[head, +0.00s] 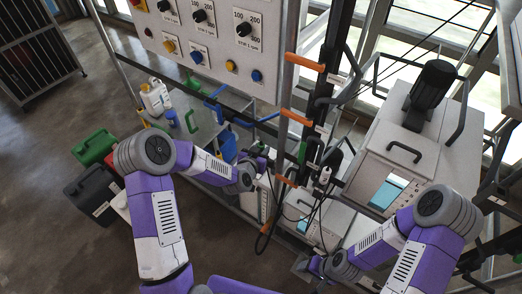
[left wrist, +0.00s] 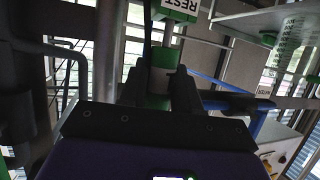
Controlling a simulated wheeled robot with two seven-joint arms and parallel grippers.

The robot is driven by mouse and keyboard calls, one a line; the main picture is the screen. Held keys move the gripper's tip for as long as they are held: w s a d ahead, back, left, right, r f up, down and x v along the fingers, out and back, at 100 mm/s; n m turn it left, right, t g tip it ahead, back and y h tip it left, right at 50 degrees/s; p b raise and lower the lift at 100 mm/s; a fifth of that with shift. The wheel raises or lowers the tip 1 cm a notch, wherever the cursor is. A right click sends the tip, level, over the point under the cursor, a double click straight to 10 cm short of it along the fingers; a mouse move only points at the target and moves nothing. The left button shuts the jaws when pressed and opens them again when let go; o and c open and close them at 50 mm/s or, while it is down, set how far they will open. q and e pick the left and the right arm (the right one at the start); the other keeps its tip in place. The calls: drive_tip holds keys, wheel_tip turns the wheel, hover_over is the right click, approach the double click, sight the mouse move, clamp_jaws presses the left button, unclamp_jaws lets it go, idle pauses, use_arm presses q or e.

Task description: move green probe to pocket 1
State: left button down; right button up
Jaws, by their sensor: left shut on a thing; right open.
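The green probe (left wrist: 163,57) shows in the left wrist view as a short upright green body between my left gripper's dark fingers. My left gripper (left wrist: 158,88) is shut on it. A green holder with a white REST label (left wrist: 182,8) is just above the probe in that view; I cannot tell whether they touch. In the head view my left gripper (head: 260,160) is beside the metal stand, and the probe cannot be made out clearly there. My right gripper (head: 316,266) is open and appears empty, low near the stand's base. No label for pocket 1 is readable.
A control panel (head: 215,35) with knobs and buttons stands at the back. Orange handles (head: 305,62), dark cables (head: 268,220) and posts crowd the middle. A white machine with a motor (head: 430,90) is at right.

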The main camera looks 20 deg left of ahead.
use_arm(q)
drive_tip(key=shift+r+p, duration=3.45)
drive_tip(key=shift+r, duration=2.65)
drive_tip(key=shift+f, duration=0.1)
